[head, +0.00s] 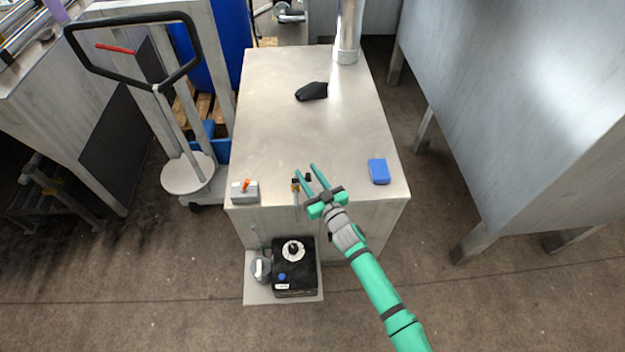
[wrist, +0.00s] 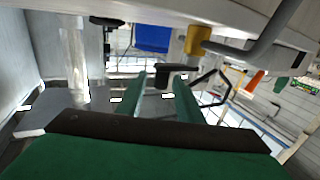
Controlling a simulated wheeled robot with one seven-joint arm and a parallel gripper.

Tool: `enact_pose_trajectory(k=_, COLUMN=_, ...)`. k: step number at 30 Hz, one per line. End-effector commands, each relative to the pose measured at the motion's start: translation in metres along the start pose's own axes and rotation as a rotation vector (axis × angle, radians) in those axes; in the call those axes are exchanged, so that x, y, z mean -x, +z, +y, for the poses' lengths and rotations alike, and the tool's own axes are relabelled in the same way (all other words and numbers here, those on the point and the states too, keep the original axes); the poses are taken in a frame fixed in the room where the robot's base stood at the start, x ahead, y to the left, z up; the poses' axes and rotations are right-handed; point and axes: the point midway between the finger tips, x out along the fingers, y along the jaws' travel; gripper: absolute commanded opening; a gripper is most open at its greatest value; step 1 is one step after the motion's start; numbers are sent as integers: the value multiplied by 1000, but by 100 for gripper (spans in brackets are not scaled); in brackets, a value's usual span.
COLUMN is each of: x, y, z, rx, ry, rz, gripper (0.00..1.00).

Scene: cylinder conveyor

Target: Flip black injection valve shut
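A small black handle (head: 308,177), which looks like the black injection valve, is at the table's front edge beside a yellow fitting (head: 295,186) on a thin grey pipe. In the wrist view a black bar-shaped handle (wrist: 178,68) shows just beyond my fingertips, with the yellow fitting (wrist: 198,40) to its upper right. My gripper (head: 306,170) is open, its two green fingers reaching over the front edge near the handle. In the wrist view the fingers (wrist: 161,80) are apart with nothing gripped. Whether the handle lies between them or beyond them, I cannot tell.
The metal table (head: 285,130) holds a black object (head: 311,91), a blue box (head: 379,171) and a grey box with an orange lever (head: 244,191). A black device (head: 294,267) stands on a low shelf in front. A trolley (head: 187,172) is left; the table's middle is clear.

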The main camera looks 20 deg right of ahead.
Motion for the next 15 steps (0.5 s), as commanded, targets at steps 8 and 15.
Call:
enact_pose_trajectory(k=8, x=24, y=0, z=2, rx=1, ry=3, rz=0, gripper=33)
enact_pose_trajectory(k=15, x=57, y=0, z=2, rx=0, ry=3, rz=-1, gripper=33)
